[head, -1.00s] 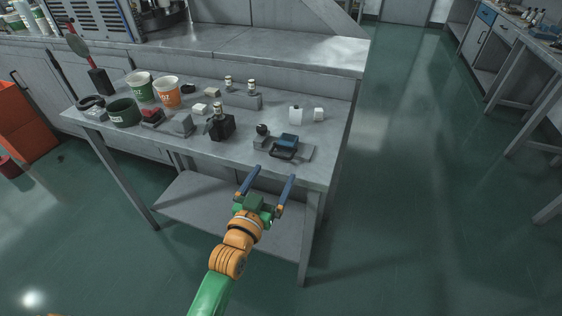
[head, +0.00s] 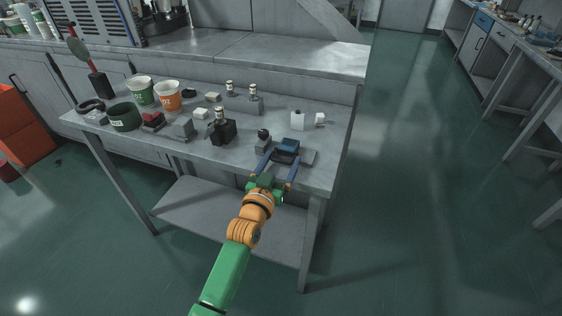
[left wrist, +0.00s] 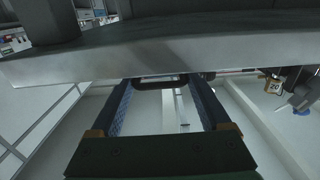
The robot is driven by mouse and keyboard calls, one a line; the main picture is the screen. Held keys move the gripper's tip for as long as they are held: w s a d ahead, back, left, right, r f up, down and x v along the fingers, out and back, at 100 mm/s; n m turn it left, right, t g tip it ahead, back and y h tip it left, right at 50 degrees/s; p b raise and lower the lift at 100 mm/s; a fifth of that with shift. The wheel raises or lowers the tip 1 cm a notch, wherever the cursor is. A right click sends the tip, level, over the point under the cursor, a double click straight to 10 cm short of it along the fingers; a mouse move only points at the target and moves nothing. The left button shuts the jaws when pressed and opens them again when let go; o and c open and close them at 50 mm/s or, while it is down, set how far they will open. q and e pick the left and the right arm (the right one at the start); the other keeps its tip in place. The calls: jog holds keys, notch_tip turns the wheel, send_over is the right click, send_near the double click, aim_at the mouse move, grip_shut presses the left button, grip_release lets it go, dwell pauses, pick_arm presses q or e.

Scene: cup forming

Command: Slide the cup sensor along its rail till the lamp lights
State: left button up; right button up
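A blue-topped dark block with a black handle loop (head: 288,146), seemingly the cup sensor, sits on a flat grey plate (head: 309,157), seemingly its rail, near the table's front right. My left gripper (head: 281,158) is open, its two blue fingers reaching to either side of the handle at the table's front edge. In the left wrist view a dark handle bar (left wrist: 158,82) shows between the spread fingertips; contact cannot be told. A dark ball on a small grey block (head: 263,134) stands just left of the sensor; I cannot tell whether it is the lamp. My right gripper is not in view.
The grey table (head: 240,160) has a lower shelf (head: 200,205). A black box with a light-topped bottle (head: 222,130) stands to the left. Green (head: 141,90) and orange (head: 168,96) cups are farther left. A white block (head: 299,121) is behind the sensor.

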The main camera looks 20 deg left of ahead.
pick_arm(q)
grip_shut()
jog(key=shift+a+r+p, duration=0.1)
jog(key=shift+p, duration=0.3)
jog(key=o, duration=1)
grip_release()
jog(key=shift+a, duration=0.1)
jog(key=shift+c, duration=0.2)
jog(key=s, duration=0.7)
jog(key=shift+a, duration=0.15)
